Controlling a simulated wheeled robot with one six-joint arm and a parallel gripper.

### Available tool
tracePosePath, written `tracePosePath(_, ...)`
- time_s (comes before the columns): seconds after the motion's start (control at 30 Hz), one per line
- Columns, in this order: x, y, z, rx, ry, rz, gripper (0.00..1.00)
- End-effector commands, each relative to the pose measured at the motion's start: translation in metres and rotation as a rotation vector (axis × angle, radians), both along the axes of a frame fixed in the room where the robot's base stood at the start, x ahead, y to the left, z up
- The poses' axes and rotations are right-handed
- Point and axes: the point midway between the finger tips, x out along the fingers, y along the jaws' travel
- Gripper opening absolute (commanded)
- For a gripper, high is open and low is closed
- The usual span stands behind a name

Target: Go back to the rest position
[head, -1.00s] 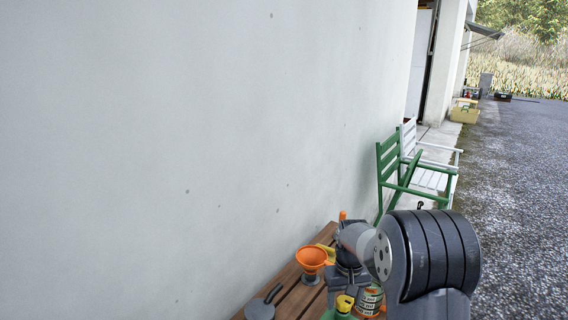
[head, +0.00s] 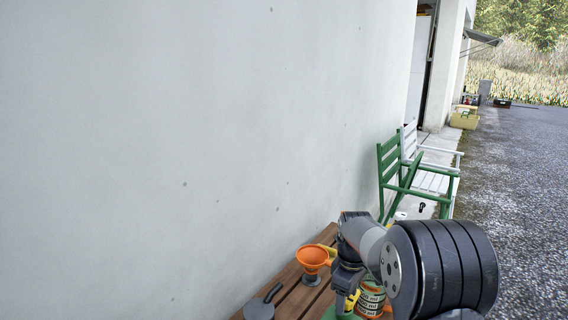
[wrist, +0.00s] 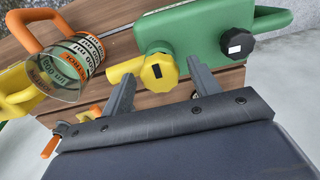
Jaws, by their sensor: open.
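My gripper (wrist: 160,85) is open in the wrist view, its two grey fingers apart with nothing held between them. In the head view my arm reaches over the wooden bench (head: 291,301) from the lower right. The gripper's fingertips cannot be made out there.
A clear measuring jug (wrist: 73,62) with an orange handle is left of the fingers. An orange funnel (head: 312,258) and a grey lidded pot (head: 260,309) stand on the bench. Green (head: 388,165) and white (head: 411,140) chairs stand behind. A wall borders the left; gravel lies right.

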Motion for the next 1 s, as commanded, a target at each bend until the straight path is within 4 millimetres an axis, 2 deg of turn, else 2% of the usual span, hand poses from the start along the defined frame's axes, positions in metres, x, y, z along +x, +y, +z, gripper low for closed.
tracePosePath(0.4,0.0,0.0,-0.003,-0.001,-0.001,0.313,0.58)
tracePosePath(0.5,0.0,0.0,0.015,-0.001,-0.002,0.316,0.58)
tracePosePath(0.6,0.0,0.0,0.022,-0.001,-0.001,0.314,0.58)
tracePosePath(1.0,0.0,0.0,0.026,0.0,0.0,0.312,0.58)
